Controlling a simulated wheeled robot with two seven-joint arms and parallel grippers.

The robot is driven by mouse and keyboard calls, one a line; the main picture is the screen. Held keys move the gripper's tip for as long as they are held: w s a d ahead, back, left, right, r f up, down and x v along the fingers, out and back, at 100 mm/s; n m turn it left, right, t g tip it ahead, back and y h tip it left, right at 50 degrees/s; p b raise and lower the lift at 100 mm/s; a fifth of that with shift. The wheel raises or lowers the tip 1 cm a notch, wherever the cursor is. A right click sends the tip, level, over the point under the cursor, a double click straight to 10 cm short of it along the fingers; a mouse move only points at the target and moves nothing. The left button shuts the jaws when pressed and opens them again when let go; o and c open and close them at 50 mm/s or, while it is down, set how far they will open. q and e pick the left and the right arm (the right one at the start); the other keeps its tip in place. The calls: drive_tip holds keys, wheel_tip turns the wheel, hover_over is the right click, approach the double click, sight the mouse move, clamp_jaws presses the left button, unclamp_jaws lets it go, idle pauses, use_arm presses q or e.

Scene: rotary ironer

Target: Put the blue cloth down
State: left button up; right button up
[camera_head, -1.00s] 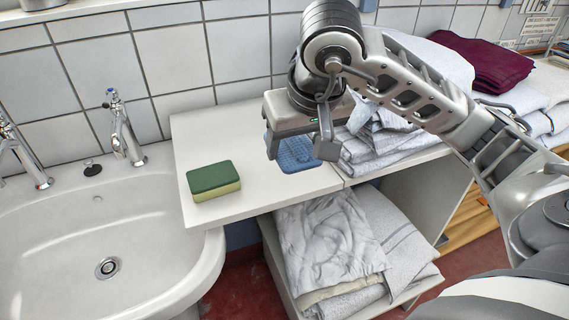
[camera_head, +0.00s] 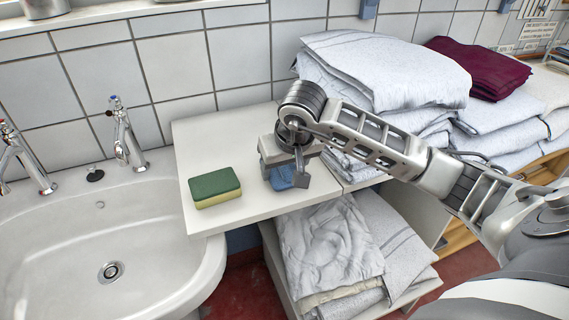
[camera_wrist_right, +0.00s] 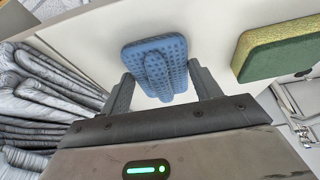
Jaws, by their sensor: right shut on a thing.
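The blue cloth (camera_head: 280,178) is at the white counter top (camera_head: 228,136), mostly hidden behind my right gripper (camera_head: 285,186) in the head view. In the right wrist view the blue cloth (camera_wrist_right: 137,54) shows a dimpled surface with a raised fold between the fingers of my right gripper (camera_wrist_right: 163,84). My right gripper is shut on the cloth and points down, close above the counter. I cannot tell whether the cloth touches the counter. My left gripper is not in view.
A green and yellow sponge (camera_head: 215,188) lies left of the cloth; it also shows in the right wrist view (camera_wrist_right: 282,48). A white sink (camera_head: 60,240) is further left. Folded grey towels (camera_head: 385,70) are stacked at the right, with a maroon cloth (camera_head: 478,66) beyond. The counter behind the sponge is clear.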

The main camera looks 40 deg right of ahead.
drive_tip(key=shift+f+b, duration=0.25)
drive_tip(key=shift+b, duration=0.05)
drive_tip(key=o, duration=1)
drive_tip(key=shift+r, duration=0.1)
drive_tip(key=shift+r, duration=0.1)
drive_tip(key=shift+r+p, duration=0.25)
drive_tip(key=shift+p, duration=0.1)
drive_tip(key=shift+v, duration=5.85)
drive_tip(key=shift+s+f, duration=0.1)
drive_tip(key=shift+s, duration=0.05)
